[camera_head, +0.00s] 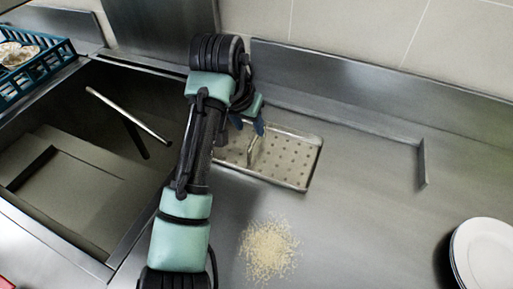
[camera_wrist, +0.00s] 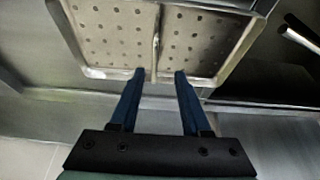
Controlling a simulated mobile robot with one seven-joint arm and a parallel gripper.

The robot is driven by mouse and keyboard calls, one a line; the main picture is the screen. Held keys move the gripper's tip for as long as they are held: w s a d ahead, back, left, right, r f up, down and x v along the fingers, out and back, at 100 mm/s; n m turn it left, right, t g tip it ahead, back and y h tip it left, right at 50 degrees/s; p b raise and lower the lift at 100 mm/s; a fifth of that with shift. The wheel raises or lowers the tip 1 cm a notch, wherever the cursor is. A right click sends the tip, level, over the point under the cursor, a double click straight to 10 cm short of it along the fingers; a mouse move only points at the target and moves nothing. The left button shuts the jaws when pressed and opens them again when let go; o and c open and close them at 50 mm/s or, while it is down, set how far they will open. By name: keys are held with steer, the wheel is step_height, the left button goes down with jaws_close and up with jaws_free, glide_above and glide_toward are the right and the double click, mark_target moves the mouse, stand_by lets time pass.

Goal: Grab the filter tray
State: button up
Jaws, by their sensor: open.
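The filter tray (camera_head: 296,162) is a shallow metal tray with rows of holes, lying on the steel counter right of the sink. A thin raised bar crosses its middle. In the wrist view the tray (camera_wrist: 205,42) fills the upper middle, with its near rim by my fingertips. My gripper (camera_wrist: 160,74) is open, its two blue fingers apart at the tray's near rim, one on each side of the bar's end. The head view shows my gripper (camera_head: 254,128) over the tray's back part. My arm hides the tray's left end there. Contact cannot be told.
A sink (camera_head: 75,150) with a faucet spout (camera_head: 128,115) lies to the left. A blue rack (camera_head: 35,68) stands at the far left. Pale grains (camera_head: 268,250) lie in front of the tray. White plates (camera_head: 484,253) stand at the right. A back wall rises behind the counter.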

glide_above(257, 142)
steer(key=s, duration=0.2)
steer(key=shift+s+f, duration=0.15)
steer(key=shift+f, duration=2.65)
jaws_close()
steer(key=shift+r, duration=0.1)
